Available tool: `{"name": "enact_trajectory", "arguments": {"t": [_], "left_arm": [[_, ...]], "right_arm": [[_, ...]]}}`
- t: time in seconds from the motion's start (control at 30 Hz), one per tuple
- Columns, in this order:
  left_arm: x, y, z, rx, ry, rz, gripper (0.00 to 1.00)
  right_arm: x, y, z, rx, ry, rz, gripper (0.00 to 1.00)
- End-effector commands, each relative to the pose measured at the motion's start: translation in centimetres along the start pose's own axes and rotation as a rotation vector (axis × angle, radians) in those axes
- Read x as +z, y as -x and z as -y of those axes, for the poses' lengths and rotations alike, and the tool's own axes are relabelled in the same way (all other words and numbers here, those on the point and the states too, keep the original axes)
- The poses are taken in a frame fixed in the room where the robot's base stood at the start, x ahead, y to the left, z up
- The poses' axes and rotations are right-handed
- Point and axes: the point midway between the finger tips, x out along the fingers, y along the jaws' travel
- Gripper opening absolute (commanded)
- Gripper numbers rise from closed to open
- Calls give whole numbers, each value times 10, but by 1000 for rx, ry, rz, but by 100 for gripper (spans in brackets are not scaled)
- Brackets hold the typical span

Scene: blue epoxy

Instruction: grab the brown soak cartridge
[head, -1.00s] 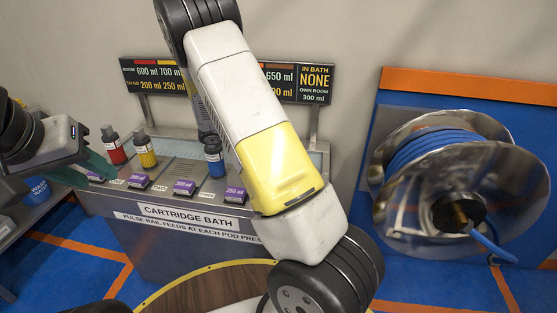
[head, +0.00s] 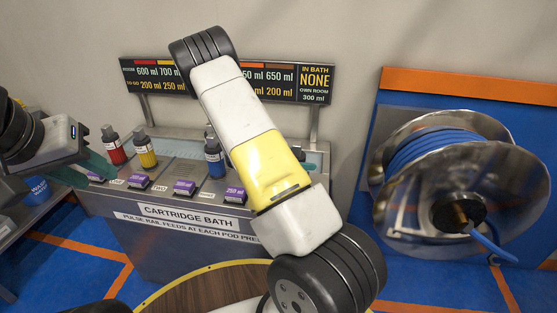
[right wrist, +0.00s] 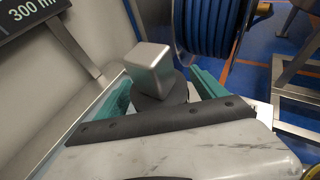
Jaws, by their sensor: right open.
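No brown cartridge can be made out in the head view; my right arm covers part of the cartridge bath (head: 195,216). A red-labelled bottle (head: 115,150), a yellow-labelled bottle (head: 145,152) and a blue-labelled bottle (head: 214,160) stand upright on the bath. My right gripper (right wrist: 162,88) is open in the right wrist view, its teal fingers on either side of a grey metal block (right wrist: 150,68) on a dark round base. I cannot tell what this block belongs to. My left gripper (head: 97,166) is near the bath's left end, its opening unclear.
Purple-labelled pods (head: 184,187) line the bath's front edge. A sign board (head: 316,82) stands behind the bath. A large reel with blue hose (head: 440,165) is on the right, also in the right wrist view (right wrist: 208,28). A round wooden top (head: 205,290) is at the front.

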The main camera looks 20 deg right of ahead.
Motion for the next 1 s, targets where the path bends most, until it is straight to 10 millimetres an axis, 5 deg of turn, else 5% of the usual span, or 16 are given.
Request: {"name": "enact_trajectory", "arguments": {"t": [0.3, 0.7, 1.0], "left_arm": [[0, 0, 0, 0, 0, 0, 36], [0, 0, 0, 0, 0, 0, 36], [0, 0, 0, 0, 0, 0, 36]], "right_arm": [[0, -10, 0, 1, 1, 0, 79], [0, -10, 0, 1, 1, -1, 1], [2, -9, 0, 1, 0, 0, 1]]}}
